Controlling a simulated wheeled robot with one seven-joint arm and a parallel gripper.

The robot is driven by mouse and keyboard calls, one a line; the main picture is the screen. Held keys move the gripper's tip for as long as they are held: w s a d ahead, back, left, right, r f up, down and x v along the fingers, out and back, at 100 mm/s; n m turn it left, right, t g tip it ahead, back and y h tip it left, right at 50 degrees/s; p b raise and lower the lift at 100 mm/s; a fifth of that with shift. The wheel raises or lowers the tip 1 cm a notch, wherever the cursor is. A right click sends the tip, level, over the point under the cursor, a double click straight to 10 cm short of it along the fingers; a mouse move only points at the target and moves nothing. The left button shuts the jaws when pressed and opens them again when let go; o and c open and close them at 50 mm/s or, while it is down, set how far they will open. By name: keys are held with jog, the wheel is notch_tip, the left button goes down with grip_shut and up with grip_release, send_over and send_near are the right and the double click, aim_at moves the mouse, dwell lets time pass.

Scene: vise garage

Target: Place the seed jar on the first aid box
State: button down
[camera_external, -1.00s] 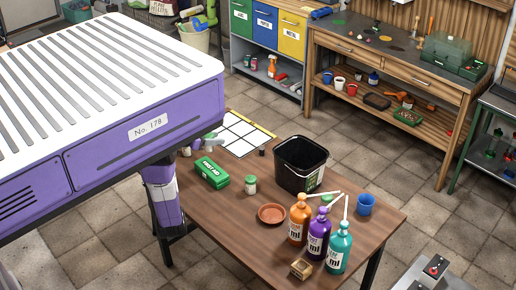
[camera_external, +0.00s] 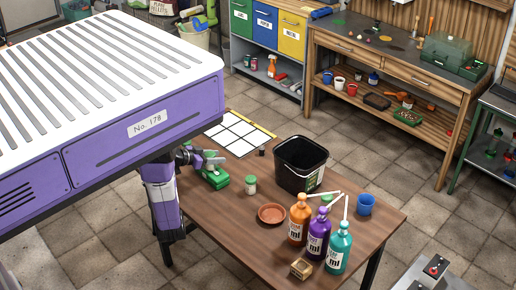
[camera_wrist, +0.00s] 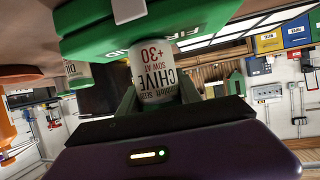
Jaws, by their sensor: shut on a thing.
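The green first aid box (camera_external: 217,182) lies on the table, partly covered by my arm in the external view. In the wrist view, which is upside down, the box (camera_wrist: 90,40) fills the top left. My gripper (camera_wrist: 150,98) is shut on a white seed jar (camera_wrist: 152,70) labelled CHIVE, which looks upright. The jar's base overlaps the box's green top; whether they touch I cannot tell. In the external view my gripper (camera_external: 212,164) is right over the box, and the held jar is hard to make out.
A second, green-lidded jar (camera_external: 250,186) stands just right of the box. A black bucket (camera_external: 298,165), a terracotta saucer (camera_external: 271,214) and several pump bottles (camera_external: 319,235) stand further right. A white grid sheet (camera_external: 238,133) lies behind the box.

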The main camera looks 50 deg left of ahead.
jog(key=shift+f, duration=0.15)
jog(key=c, duration=0.8)
grip_release()
jog(key=shift+r, duration=0.25)
jog(key=b+v, duration=0.2)
jog(key=v, duration=1)
